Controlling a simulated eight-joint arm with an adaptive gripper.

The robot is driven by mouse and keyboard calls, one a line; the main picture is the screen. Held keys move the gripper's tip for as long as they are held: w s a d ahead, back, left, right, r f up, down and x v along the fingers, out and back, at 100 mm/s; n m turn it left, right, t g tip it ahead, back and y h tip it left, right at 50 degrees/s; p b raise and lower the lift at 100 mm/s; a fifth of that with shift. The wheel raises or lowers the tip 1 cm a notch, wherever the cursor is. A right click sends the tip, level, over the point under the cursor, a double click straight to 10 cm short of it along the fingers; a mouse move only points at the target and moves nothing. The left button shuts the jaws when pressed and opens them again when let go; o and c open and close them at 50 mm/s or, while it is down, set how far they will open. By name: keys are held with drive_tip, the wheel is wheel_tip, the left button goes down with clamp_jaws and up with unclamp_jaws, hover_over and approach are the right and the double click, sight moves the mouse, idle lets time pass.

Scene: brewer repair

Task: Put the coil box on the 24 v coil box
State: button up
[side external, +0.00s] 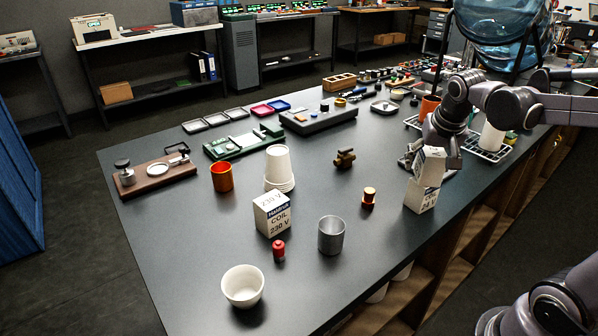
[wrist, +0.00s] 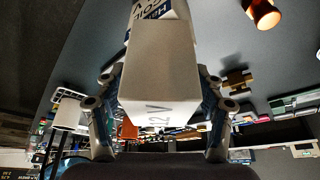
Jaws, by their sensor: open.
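A white coil box (side external: 431,165) sits tilted on top of the 24 V coil box (side external: 420,196), which stands upright on the dark bench at the right. The two appear to touch, with the upper one turned and leaning. My gripper (side external: 428,150) is open around the upper box, coming from behind it. In the wrist view the upper box (wrist: 160,75), marked 12 V on its near face, is between the two open fingers. The fingers' far sides are partly hidden by the box, and the 24 V box is hard to make out there.
A 230 V coil box (side external: 272,214) stands mid-bench. A wire rack (side external: 485,150) is behind my gripper.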

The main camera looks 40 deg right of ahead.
sight(428, 160)
drive_tip(key=v, duration=1.2)
drive_tip(key=a+f+m, duration=0.1)
drive_tip(key=f, duration=0.1)
drive_tip(key=a+f+m, duration=0.1)
drive_tip(key=shift+w+f+y, duration=0.1)
drive_tip(key=shift+f+y, duration=0.2)
drive_tip(key=shift+f, duration=0.05)
drive_tip(key=a+f+n+t+y, duration=0.1)
drive_tip(key=a+f+n, duration=0.2)
drive_tip(key=a+f+n+t, duration=0.1)
drive_tip(key=a+f+n, duration=0.2)
drive_tip(key=a+f+n+t+y, duration=0.1)
drive_tip(key=a+f+n, duration=0.2)
drive_tip(key=a+n, duration=0.1)
drive_tip(key=shift+s+f+t+y, duration=0.2)
drive_tip(key=shift+s+t+y, duration=0.05)
drive_tip(key=shift+t+y, duration=0.05)
drive_tip(key=shift+a+f+n, duration=0.3)
drive_tip(key=shift+n, duration=0.2)
